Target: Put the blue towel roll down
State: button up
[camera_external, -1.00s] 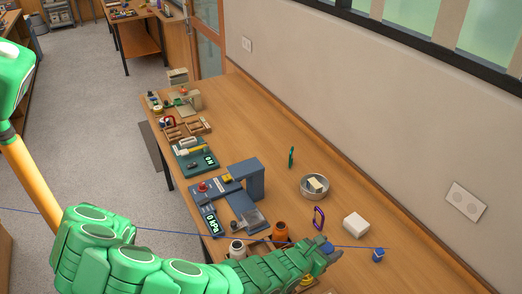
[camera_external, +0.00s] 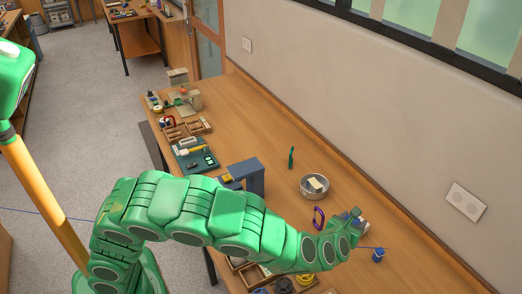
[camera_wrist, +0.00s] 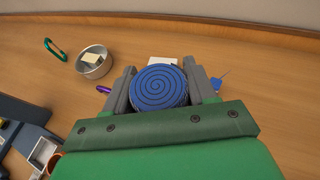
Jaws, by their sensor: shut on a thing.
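The blue towel roll (camera_wrist: 160,87) shows its spiral end in the wrist view, held between the two grey fingers of my gripper (camera_wrist: 162,84). My gripper is shut on it. In the external view my gripper (camera_external: 355,218) is over the right part of the wooden table, near the white block; the roll is mostly hidden there by the gripper and arm. I cannot tell how far the roll is above the table.
A round metal tin (camera_external: 314,186) with a pale block inside, a green carabiner (camera_external: 291,157) and a purple carabiner (camera_external: 318,217) are nearby. A small blue item (camera_external: 378,255) lies to the right. The white block (camera_wrist: 163,62) is beyond the roll. Bare table lies toward the wall.

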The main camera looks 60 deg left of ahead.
jog(key=w+a+f+n+g+y, duration=0.1)
jog(key=w+a+n+g+y, duration=0.25)
jog(key=a, duration=0.65)
jog(key=w+a+f+n+g+y, duration=0.1)
jog(key=w+a+n+g+y, duration=0.2)
jog(key=a, duration=0.8)
jog(key=shift+n+t+h, duration=0.25)
jog(key=shift+t, duration=0.3)
jog(key=w+f, duration=0.3)
jog(key=w, duration=0.1)
jog(key=w+f, duration=0.3)
jog(key=w, duration=0.1)
jog(key=w+f, duration=0.3)
jog(key=w, duration=0.1)
jog(key=shift+w+d+f, duration=0.1)
jog(key=shift+w, duration=0.25)
jog(key=shift+w+f, duration=0.3)
jog(key=shift+f, duration=1.65)
